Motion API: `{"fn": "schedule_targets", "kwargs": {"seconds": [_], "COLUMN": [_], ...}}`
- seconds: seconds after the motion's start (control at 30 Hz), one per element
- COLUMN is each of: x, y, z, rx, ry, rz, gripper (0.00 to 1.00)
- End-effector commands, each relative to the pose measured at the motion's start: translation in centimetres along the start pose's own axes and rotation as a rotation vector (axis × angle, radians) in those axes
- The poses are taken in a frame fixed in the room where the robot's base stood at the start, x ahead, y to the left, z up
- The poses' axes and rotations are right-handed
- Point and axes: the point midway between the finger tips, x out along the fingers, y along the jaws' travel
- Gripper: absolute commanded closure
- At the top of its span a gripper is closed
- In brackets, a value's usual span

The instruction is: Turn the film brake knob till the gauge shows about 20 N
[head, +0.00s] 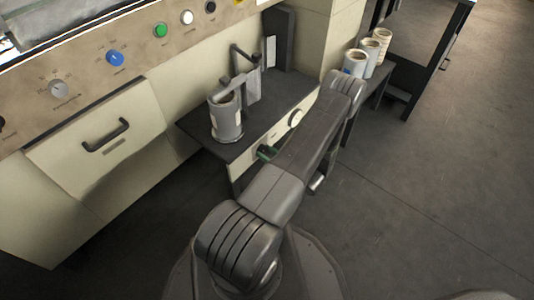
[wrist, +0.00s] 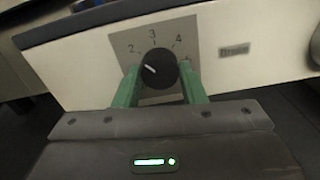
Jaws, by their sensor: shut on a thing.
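The film brake knob (wrist: 159,68) is black and round with a short white mark, on a grey plate (wrist: 125,43) numbered 2, 3 and 4 in the wrist view. The mark lies on the knob's left side, and the number it points at is not clear. My gripper (wrist: 159,82) has its green fingers on both sides of the knob and is shut on it. In the head view my gripper (head: 266,153) is at the front of the low unit, and the knob is hidden. A white round part (head: 296,117), possibly the gauge, sits on that front; no reading is legible.
A film roll (head: 226,122) stands on the unit's dark top (head: 205,132) beside a bracket (head: 250,80). Several more rolls (head: 369,60) stand on a shelf behind my arm. The machine panel (head: 90,70) with buttons is at left. Open floor (head: 440,170) lies to the right.

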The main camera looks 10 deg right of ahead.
Motion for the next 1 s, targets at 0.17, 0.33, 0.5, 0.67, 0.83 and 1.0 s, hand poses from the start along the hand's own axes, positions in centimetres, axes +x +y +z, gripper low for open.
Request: {"fn": "schedule_targets", "kwargs": {"seconds": [0.17,0.33,0.5,0.67,0.83,1.0], "x": [-0.02,-0.02,-0.02,-0.02,-0.02,-0.02], "y": [0.05,0.06,0.07,0.07,0.11,0.15], "z": [-0.08,-0.16,-0.18,-0.13,-0.09,-0.06], "rx": [0.03,0.111,0.236,0.362,0.483,0.576], "ry": [0.0,0.0,0.001,0.001,0.001,0.001], "rz": [0.001,0.001,0.002,0.001,0.001,0.001], "gripper": [0.86,0.86,0.86,0.86,0.86,0.86]}}
